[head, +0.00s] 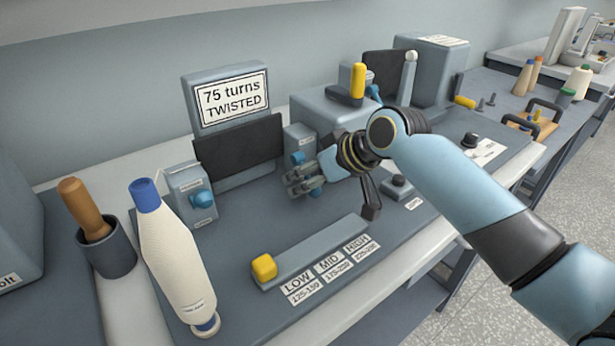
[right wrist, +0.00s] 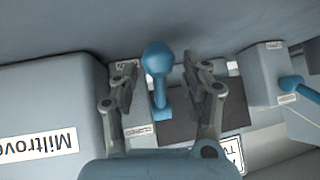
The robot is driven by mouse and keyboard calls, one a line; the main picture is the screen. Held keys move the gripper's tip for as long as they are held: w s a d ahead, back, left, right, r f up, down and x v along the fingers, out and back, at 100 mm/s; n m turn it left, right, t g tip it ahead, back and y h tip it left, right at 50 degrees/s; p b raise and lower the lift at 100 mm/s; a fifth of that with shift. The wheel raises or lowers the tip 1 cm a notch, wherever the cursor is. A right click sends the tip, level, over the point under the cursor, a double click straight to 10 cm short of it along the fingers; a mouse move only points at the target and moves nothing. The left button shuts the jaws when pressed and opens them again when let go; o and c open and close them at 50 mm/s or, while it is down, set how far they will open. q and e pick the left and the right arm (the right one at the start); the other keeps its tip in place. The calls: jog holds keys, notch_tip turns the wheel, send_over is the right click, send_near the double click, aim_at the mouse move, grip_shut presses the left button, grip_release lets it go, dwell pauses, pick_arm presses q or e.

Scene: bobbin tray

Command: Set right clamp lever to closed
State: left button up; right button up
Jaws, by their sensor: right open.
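The right clamp is a small grey block (head: 299,137) with a blue ball-ended lever (head: 298,158), right of the dark panel. In the right wrist view, the blue lever (right wrist: 158,62) stands between the two fingers, its ball toward the camera. My right gripper (head: 302,183) is open around or just before the lever; I cannot tell whether a finger touches it. My right gripper's fingers also show in the right wrist view (right wrist: 162,88). The gripper partly hides the clamp in the head view. My left gripper is not in view.
The left clamp (head: 188,190) has its own blue lever (head: 203,199). A dark panel (head: 240,152) stands between the clamps below a "75 turns TWISTED" sign (head: 232,99). A slider track with yellow knob (head: 264,267) lies in front.

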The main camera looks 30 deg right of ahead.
grip_shut()
jog(key=shift+w, duration=0.2)
dwell(0.6)
